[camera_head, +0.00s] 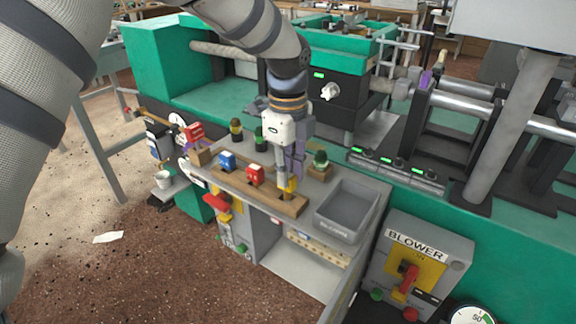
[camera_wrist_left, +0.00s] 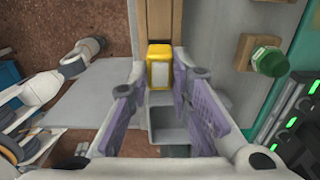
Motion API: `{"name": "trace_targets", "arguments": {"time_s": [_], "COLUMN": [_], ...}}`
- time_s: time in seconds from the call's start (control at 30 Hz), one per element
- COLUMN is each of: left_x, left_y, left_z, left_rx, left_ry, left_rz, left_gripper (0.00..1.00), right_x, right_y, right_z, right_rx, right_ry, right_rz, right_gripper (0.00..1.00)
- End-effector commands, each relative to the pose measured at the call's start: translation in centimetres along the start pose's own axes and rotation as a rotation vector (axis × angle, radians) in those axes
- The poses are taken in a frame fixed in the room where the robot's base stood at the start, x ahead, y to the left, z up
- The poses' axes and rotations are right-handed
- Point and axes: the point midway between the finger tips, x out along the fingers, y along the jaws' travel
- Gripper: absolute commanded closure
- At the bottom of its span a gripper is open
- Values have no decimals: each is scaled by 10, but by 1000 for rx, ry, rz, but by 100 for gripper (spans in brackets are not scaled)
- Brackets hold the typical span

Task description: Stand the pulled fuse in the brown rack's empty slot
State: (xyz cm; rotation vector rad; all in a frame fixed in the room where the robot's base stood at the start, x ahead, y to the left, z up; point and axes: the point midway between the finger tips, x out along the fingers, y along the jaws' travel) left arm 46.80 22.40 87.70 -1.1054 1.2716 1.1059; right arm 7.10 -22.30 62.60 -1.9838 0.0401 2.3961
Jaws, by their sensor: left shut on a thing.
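The brown rack (camera_head: 262,194) lies on the grey bench top, and its end shows at the top of the left wrist view (camera_wrist_left: 160,18). A blue fuse (camera_head: 227,161) and a red fuse (camera_head: 255,174) stand in it. My left gripper (camera_head: 288,180) points down at the rack's right end and is shut on a yellow fuse (camera_wrist_left: 159,66). The yellow fuse (camera_head: 293,185) is upright over the rack's right part. The fingers partly hide it, and I cannot tell whether its foot is inside the slot. My right gripper is not in view.
A grey bin (camera_head: 345,211) stands right of the rack. The blower switch box (camera_head: 415,262) is at front right.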

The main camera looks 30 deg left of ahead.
Motion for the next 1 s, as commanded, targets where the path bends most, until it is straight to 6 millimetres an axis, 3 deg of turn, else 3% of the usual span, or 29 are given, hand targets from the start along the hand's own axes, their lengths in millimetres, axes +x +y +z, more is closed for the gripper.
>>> {"name": "trace_targets", "arguments": {"time_s": [0.63,0.67,0.77,1.0], "left_x": [19,19,19,19], "left_y": [0,0,0,0], "left_z": [0,0,0,0], "left_rx": [0,0,0,0], "left_ry": [1,1,1,0], "left_rz": [0,0,-1,-1], "left_gripper": [100,79,57,57], "right_x": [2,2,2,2], "right_y": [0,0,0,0], "right_z": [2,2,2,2], "right_rx": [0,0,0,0], "right_ry": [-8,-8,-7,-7], "right_rz": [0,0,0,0], "right_gripper": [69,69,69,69]}}
